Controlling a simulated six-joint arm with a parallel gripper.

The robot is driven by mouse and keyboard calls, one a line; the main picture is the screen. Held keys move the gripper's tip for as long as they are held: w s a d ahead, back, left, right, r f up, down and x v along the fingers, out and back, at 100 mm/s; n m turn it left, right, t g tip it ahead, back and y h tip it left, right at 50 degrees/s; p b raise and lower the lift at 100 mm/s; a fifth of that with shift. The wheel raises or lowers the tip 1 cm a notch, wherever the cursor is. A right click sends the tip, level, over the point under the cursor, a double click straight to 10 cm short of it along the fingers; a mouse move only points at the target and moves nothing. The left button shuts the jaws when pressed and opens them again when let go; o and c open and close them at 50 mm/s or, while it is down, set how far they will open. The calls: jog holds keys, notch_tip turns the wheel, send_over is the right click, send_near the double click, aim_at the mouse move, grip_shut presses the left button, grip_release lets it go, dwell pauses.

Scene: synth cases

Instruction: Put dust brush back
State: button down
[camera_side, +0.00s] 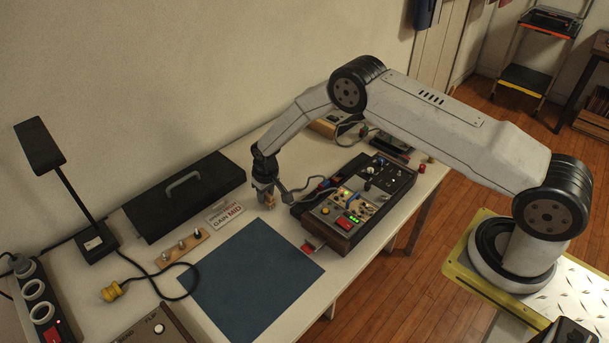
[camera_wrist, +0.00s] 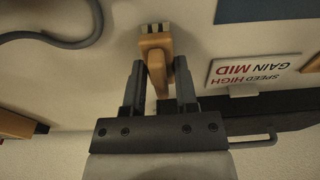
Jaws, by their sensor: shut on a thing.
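The dust brush (camera_wrist: 155,42) is a small tan wooden piece with a short row of pale and dark bristles at its far end. In the wrist view, my gripper (camera_wrist: 158,72) has its dark fingers on either side of the brush's handle and is shut on it. In the side view, my gripper (camera_side: 264,187) points down over the white bench, between the sign and the control box. The brush shows there only as a small tan bit (camera_side: 268,199) at the fingertips. I cannot tell whether it touches the bench.
A control box (camera_side: 341,228) with knobs and a grey cable (camera_wrist: 62,43) lie close to my gripper. A blue mat (camera_side: 250,280), a sign (camera_side: 225,214), a wooden strip with pegs (camera_side: 170,258) and a black case (camera_side: 185,195) are to the left. The mat is bare.

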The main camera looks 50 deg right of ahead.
aim_at(269, 195)
jog(key=shift+f, duration=0.15)
jog(key=shift+c, duration=1.9)
grip_release()
notch_tip(269, 195, up, 12)
jog(key=s, duration=0.1)
jog(key=shift+s, duration=0.25)
